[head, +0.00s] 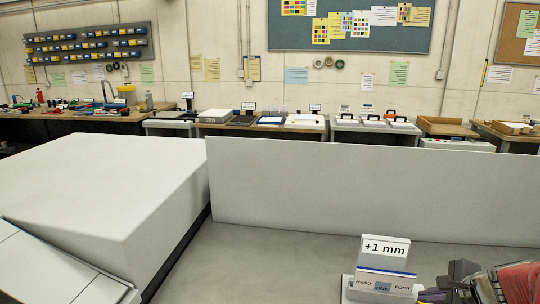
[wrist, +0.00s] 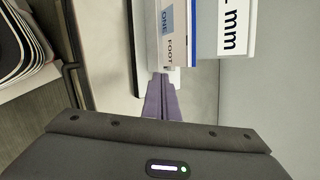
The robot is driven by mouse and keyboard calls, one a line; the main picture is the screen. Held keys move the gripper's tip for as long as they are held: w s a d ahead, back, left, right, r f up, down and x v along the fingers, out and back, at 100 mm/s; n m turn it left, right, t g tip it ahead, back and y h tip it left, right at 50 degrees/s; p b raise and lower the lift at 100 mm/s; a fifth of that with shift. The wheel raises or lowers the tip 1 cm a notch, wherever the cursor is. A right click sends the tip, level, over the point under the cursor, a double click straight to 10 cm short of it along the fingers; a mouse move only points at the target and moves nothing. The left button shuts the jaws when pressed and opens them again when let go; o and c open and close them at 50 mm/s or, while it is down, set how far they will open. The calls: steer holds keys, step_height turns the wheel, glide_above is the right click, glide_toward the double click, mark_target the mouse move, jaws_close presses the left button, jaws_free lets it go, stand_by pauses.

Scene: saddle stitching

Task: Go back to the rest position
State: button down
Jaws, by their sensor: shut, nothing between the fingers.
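My gripper (wrist: 160,82) shows in the wrist view as two purple-grey fingers closed together, with nothing between them. The fingertips are close to a white block lettered "ONE" and "FOOT" (wrist: 176,42); I cannot tell whether they touch it. A white sign ending in "mm" (wrist: 232,28) stands beside that lettering. In the head view the sign reads "+1 mm" (head: 385,248), above the block lettered "HEAD", "ONE", "FOOT" (head: 382,286).
A large white box-shaped housing (head: 100,190) fills the left, and a low pale panel (head: 350,195) stands behind the grey surface (head: 270,265). Partly cut-off items (head: 515,283) crowd the lower right. Dark-edged stacked pieces (wrist: 22,45) lie left in the wrist view. Benches line the back wall.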

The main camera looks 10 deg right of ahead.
steer(key=s+a+r+n, duration=0.2)
steer(key=s+a+n, duration=0.2)
steer(key=a+n, duration=0.3)
steer(key=s+a+r+n+g, duration=0.1)
steer(key=s+a+r+n, duration=0.2)
steer(key=a+n, duration=0.5)
steer(key=s+a+r+n+g, duration=0.1)
steer(key=s+a+n, duration=0.4)
steer(key=a, duration=0.8)
steer(key=r+n, duration=0.1)
steer(key=n, duration=0.2)
steer(key=shift+s+a+r, duration=0.15)
steer(key=shift+s+r, duration=0.1)
steer(key=shift+a, duration=0.1)
